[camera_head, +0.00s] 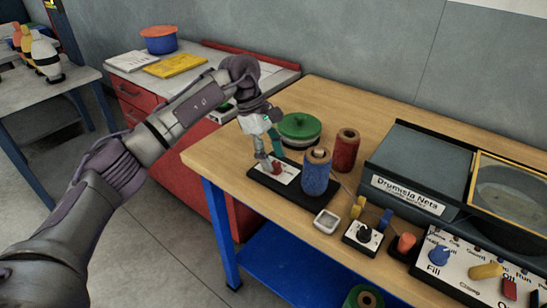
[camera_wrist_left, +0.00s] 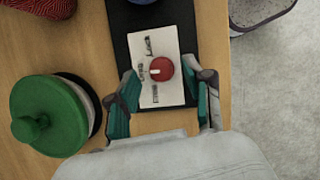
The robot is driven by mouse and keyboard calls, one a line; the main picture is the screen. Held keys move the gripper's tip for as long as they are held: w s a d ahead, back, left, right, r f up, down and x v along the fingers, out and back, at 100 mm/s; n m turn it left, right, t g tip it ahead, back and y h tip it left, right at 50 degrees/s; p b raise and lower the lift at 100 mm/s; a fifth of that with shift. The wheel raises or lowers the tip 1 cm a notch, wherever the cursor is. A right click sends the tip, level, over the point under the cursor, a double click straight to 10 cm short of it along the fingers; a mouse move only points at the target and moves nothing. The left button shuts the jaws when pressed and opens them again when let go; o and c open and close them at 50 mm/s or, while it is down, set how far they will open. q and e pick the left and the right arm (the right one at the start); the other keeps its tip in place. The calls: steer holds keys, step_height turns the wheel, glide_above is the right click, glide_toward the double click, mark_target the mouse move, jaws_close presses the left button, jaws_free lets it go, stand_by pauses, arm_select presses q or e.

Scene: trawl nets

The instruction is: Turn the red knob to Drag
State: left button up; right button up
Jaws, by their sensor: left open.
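The red knob (camera_head: 276,168) sits on a white label plate (camera_head: 289,175) fixed to a black board (camera_head: 307,200) on the wooden bench. In the left wrist view the red knob (camera_wrist_left: 163,69) is round, with a white mark pointing left. Small dark labels lie around its left side, too blurred to read surely. My left gripper (camera_head: 271,157) is over the plate, pointing down. In the wrist view its teal fingers (camera_wrist_left: 165,92) are spread on either side of the knob, apart from it. My right gripper is not in view.
A green lidded pot (camera_head: 300,128), a blue spool (camera_head: 317,175) and a red spool (camera_head: 345,150) stand close beside the board. A small grey dish (camera_head: 326,221), a black-knob switch box (camera_head: 363,237) and the net machine (camera_head: 420,170) are to the right. The bench edge is near.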

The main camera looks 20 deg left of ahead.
arm_select(q)
steer(key=s+v, duration=0.1)
steer(key=v, duration=1)
steer(key=shift+w, duration=0.5)
steer(key=shift+a, duration=0.1)
